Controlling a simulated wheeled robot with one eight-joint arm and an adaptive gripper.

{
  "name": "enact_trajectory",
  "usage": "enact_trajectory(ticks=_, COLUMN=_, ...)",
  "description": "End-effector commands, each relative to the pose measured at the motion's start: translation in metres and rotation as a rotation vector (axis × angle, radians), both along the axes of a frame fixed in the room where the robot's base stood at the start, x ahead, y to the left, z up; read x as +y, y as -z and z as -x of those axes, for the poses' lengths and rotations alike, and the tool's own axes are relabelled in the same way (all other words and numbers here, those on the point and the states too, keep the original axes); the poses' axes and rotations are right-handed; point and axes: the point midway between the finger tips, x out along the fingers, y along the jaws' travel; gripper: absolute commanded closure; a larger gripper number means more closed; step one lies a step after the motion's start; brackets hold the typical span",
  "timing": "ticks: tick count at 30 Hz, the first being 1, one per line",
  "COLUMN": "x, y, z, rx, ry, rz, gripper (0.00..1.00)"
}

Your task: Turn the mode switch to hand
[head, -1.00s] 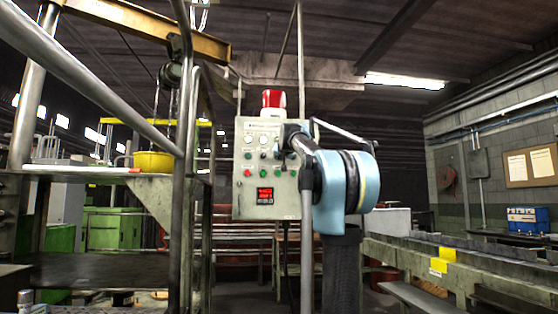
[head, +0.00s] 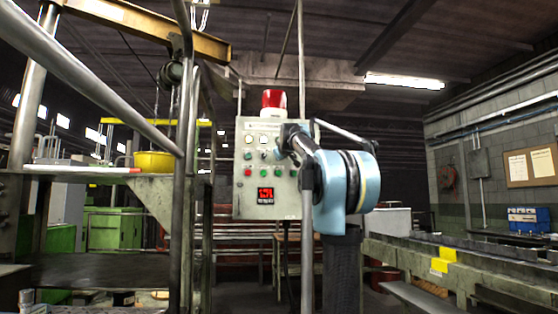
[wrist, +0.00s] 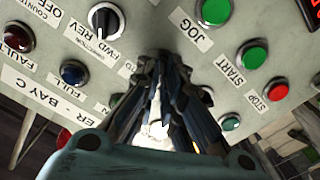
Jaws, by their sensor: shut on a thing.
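The grey-green control panel (head: 285,208) stands ahead, with rows of buttons and switches. My gripper (head: 284,152) reaches its right part from the front right. In the wrist view, the fingers of my gripper (wrist: 165,62) are close together against the panel face (wrist: 262,22), shut on a control that they hide. By its place among the other controls this appears to be the mode switch; its knob and pointer cannot be seen. The black direction switch (wrist: 105,20), labelled FWD and REV, is apart from the fingers.
Green buttons (wrist: 215,11) (wrist: 251,55) and a red button (wrist: 276,89) sit close to the fingers. A red beacon (head: 273,101) tops the panel. Metal rails (head: 186,180) stand to its left, and a long machine bed (head: 450,262) lies to the right.

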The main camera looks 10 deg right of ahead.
Motion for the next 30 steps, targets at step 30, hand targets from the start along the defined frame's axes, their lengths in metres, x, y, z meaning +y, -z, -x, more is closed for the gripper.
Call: enact_trajectory(ticks=30, x=-0.0008, y=0.0005, z=0.0, rx=0.001, ry=0.002, rz=0.045, gripper=0.72)
